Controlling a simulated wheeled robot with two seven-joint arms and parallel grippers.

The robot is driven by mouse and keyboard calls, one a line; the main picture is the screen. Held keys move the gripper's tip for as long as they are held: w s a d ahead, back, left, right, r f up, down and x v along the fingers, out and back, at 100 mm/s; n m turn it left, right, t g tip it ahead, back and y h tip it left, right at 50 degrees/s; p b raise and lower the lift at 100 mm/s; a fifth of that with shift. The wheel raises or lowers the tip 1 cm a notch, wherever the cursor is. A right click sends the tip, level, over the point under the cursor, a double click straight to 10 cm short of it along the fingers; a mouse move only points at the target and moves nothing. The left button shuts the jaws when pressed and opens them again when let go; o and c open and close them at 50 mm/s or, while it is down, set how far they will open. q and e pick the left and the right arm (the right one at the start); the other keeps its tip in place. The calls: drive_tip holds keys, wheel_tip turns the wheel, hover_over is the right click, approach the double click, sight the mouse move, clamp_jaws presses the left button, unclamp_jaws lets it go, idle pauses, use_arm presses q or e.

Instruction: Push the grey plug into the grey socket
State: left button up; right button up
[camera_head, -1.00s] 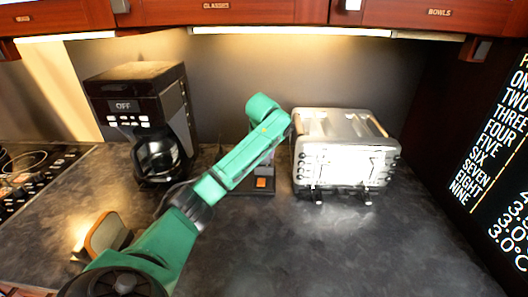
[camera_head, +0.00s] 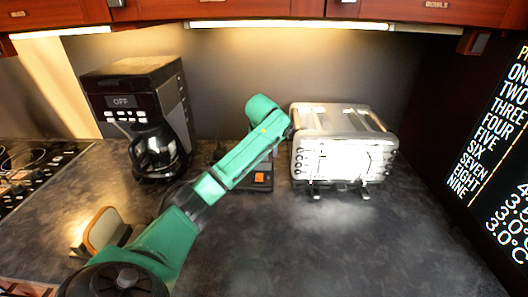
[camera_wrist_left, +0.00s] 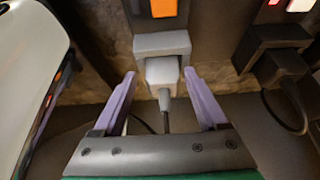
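In the left wrist view, the grey socket (camera_wrist_left: 150,43) is a light block below an orange switch. The grey plug (camera_wrist_left: 162,72) is at its front opening, with a grey cable running down toward me. I cannot tell how deep it sits. My left gripper (camera_wrist_left: 160,76) is open, with purple fingers on either side of the plug and a gap on both sides. In the head view, my green left arm reaches to the back between coffee maker and toaster. Its gripper, the plug and the socket are hidden there. My right gripper is not in view.
A black plug (camera_wrist_left: 280,66) sits in a dark socket (camera_wrist_left: 272,37) to the right. The toaster (camera_head: 340,150) is close right of my arm in the head view; the coffee maker (camera_head: 135,85) stands left. The front right counter (camera_head: 340,245) is clear.

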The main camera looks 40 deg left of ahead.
use_arm(q)
drive_tip(key=shift+s+a+f, duration=0.15)
drive_tip(key=shift+s+f, duration=0.05)
drive_tip(key=shift+f, duration=0.05)
drive_tip(key=shift+r, duration=0.1)
drive_tip(key=p+v, duration=0.2)
drive_tip(key=v, duration=1.2)
drive_tip(key=shift+r, duration=0.45)
drive_tip(key=shift+w, duration=0.15)
